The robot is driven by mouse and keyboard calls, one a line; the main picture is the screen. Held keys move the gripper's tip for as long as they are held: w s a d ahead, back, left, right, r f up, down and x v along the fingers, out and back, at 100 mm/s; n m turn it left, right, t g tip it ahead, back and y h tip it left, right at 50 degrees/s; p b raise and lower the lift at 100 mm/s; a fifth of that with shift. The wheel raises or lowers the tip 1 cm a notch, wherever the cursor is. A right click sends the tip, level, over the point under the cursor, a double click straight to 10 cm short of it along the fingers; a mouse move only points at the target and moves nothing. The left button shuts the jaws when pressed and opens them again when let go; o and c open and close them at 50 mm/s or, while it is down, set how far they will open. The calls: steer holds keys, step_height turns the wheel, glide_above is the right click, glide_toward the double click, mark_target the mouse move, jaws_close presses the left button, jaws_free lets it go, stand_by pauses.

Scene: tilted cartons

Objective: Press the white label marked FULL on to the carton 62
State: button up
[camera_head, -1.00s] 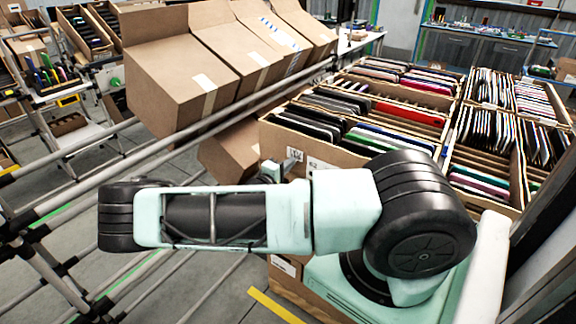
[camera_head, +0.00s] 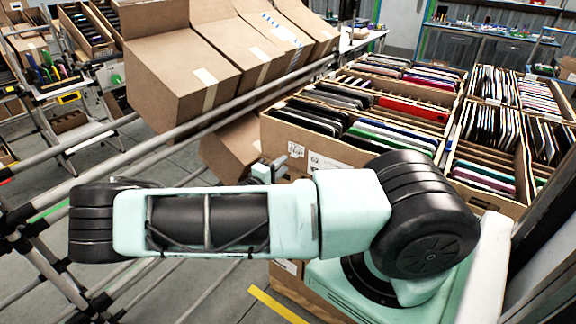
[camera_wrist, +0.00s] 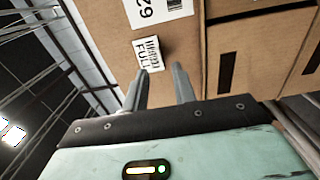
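Carton 62 (camera_head: 272,135) stands in the middle of the body view, and its brown face (camera_wrist: 188,48) fills the top middle of the wrist view. A white tag with 62 and a barcode (camera_wrist: 160,10) is on that face. The white FULL label (camera_wrist: 150,53) lies against the face beside the tag, slightly tilted. In the body view the label (camera_head: 296,149) shows left of the 62 tag (camera_head: 325,163). My gripper (camera_wrist: 163,70) is open, its fingers apart, the left fingertip near the label's lower edge. In the body view my gripper (camera_head: 268,172) is partly hidden by my arm.
Tilted brown cartons (camera_head: 190,75) rest on a pipe rack (camera_head: 165,140) at upper left. Another carton (camera_head: 232,148) is tilted beneath the rack, close to my gripper. More open cartons of thin items (camera_head: 490,140) stand at right. Grey floor is at lower left.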

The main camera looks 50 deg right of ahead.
steer(key=s+a+b, duration=0.1)
steer(key=a+b, duration=0.3)
steer(key=a, duration=1.4)
steer(key=shift+s+a, duration=0.25)
steer(key=shift+a, duration=0.05)
steer(key=s+a+f+n+g+y+b, duration=0.15)
steer(key=s+a+g+y, duration=0.25)
steer(key=s+a+y, duration=0.6)
steer(key=s+a+r+n+t+y+b, duration=0.1)
steer(key=s+a+r+n+t+y, duration=0.1)
steer(key=s+a+r+n+y, duration=0.3)
steer(key=shift+s+a+r+t+y, duration=0.4)
steer(key=shift+s+a+r+y, duration=1.4)
steer(key=shift+s+a+r, duration=1.85)
steer(key=shift+w+d+r+n, duration=0.25)
steer(key=shift+w+d+r, duration=0.3)
steer(key=shift+w, duration=0.1)
